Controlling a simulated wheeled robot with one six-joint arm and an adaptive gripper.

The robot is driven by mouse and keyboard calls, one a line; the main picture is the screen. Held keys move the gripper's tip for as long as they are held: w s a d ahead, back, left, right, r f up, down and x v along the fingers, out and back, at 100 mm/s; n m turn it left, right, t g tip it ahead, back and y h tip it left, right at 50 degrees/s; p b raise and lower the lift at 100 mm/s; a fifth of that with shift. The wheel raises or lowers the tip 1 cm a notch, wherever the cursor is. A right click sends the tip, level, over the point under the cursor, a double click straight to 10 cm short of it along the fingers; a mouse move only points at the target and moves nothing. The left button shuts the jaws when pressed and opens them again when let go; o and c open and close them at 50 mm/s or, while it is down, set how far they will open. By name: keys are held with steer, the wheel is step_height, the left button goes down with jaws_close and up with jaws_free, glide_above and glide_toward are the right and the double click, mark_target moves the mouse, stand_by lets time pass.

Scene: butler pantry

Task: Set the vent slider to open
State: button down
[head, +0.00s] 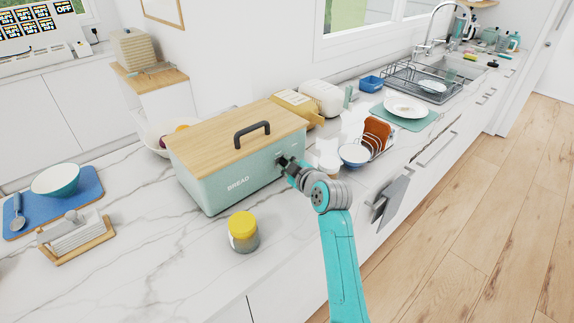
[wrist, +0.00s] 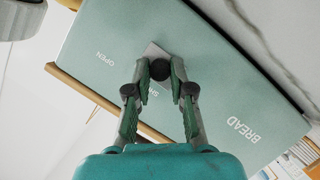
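In the head view my gripper (head: 283,161) is at the bin's front face, and hides the slider there.
A yellow-lidded jar (head: 243,232) stands on the counter in front of the bin. A rack with orange-brown plates (head: 376,134) and a blue-rimmed bowl (head: 354,155) stand to the right. A black handle (head: 252,133) is on the wooden lid (head: 215,136).

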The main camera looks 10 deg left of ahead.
mark_target(295, 153)
steer(key=shift+w+d, duration=0.85)
steer(key=shift+w, duration=0.2)
steer(key=shift+w+d, duration=0.85)
steer(key=shift+w, duration=0.2)
steer(key=c, duration=1)
jaws_free()
steer(key=shift+w, duration=0.1)
steer(key=shift+d, duration=0.1)
steer(key=v, duration=1.2)
steer(key=shift+r, duration=0.1)
